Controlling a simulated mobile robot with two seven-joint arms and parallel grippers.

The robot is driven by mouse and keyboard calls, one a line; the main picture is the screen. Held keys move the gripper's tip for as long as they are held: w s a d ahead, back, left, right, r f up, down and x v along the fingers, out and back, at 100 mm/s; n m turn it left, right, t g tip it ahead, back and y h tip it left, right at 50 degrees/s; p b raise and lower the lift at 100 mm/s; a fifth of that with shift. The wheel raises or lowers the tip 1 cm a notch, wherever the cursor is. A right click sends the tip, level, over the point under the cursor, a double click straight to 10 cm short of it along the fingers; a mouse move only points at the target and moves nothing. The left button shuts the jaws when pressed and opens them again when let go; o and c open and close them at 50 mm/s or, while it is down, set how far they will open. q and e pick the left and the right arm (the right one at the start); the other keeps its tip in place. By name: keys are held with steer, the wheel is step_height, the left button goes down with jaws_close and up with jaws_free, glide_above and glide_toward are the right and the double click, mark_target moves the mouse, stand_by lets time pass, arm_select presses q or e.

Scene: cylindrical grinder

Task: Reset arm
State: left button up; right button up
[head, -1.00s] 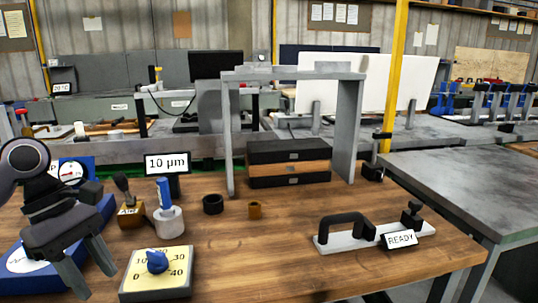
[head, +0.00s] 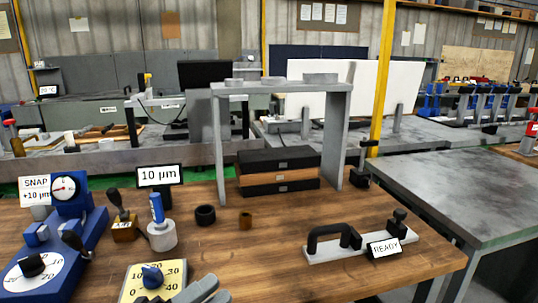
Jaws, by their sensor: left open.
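My left gripper (head: 203,290) shows only in part at the bottom edge of the head view. Its grey fingers are apart, with nothing seen between them. It is at the lower right corner of the yellow dial plate (head: 128,280), in front of part of it. The plate has a blue knob (head: 152,277) and number marks. I cannot tell whether the fingers touch the plate. The rest of the left arm is out of view. My right gripper is not in view.
A blue gauge device (head: 88,222) stands at the left of the wooden bench (head: 290,240). A white-based blue pen (head: 157,208) and black ring (head: 205,214) are mid-left. A grey arch (head: 219,150) stands over stacked blocks (head: 280,172). A READY plate (head: 384,248) is at right.

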arm_select(q)
steer(key=s+a+f+n+t+y+p, duration=0.2)
steer(key=a+f+n+t+y, duration=0.4)
steer(key=f+n+y, duration=1)
steer(key=s+a+f+n+g+p, duration=0.1)
steer(key=s+a+f+n+g, duration=0.3)
steer(key=s+f+n+g, duration=0.3)
steer(key=s+f+n, duration=0.2)
steer(key=s+n, duration=0.2)
steer(key=s, duration=0.1)
steer(key=shift+s+a+n+y, duration=0.15)
steer(key=shift+a+n+y, duration=0.2)
steer(key=shift+n+y, duration=0.05)
